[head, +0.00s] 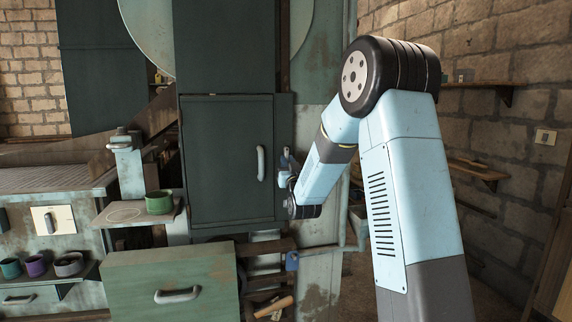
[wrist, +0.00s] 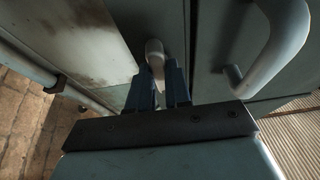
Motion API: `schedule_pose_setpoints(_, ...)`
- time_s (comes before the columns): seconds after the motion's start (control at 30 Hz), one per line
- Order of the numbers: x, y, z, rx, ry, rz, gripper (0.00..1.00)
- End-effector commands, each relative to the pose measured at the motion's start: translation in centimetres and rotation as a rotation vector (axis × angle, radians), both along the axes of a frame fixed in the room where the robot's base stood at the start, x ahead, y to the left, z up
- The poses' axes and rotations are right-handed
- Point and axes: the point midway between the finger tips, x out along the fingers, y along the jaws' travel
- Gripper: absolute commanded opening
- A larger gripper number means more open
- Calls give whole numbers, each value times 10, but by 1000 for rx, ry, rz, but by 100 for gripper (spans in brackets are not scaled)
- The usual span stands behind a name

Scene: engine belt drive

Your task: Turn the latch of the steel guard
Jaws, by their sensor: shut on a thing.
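The steel guard (head: 228,160) is a dark green door panel, standing closed in the middle of the head view, with a pale curved handle (head: 261,163) near its right edge. That handle is large at the right of the wrist view (wrist: 272,55). The latch (wrist: 155,52) is a pale, rounded lever beside the guard's edge in the wrist view. My gripper (wrist: 158,82) has its two dark blue fingers shut on the latch, one on each side. In the head view my gripper (head: 287,170) is small, just right of the guard; the latch is hard to make out there.
A green drawer (head: 172,284) is below. Several cups stand on a lower left shelf (head: 50,275). A pipe frame (head: 335,247) runs beneath my forearm. A brick wall is at the right.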

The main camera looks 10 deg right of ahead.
Motion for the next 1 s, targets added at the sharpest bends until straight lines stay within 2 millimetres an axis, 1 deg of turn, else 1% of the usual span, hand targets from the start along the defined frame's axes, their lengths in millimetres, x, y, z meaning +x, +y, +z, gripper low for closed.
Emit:
schedule_pose_setpoints(0.03,0,0,-2,2,5,0,0)
schedule_pose_setpoints(0.27,0,0,-2,2,4,0,0)
schedule_pose_setpoints(0.3,0,0,-2,2,4,0,20)
schedule_pose_setpoints(0.5,0,0,-1,1,2,0,39)
schedule_pose_setpoints(0.57,0,0,0,1,1,0,44)
schedule_pose_setpoints(0.83,-1,0,0,1,0,0,44)
schedule_pose_setpoints(0.93,-8,0,-3,0,1,0,44)
schedule_pose_setpoints(1.0,-16,0,-7,0,2,0,44)
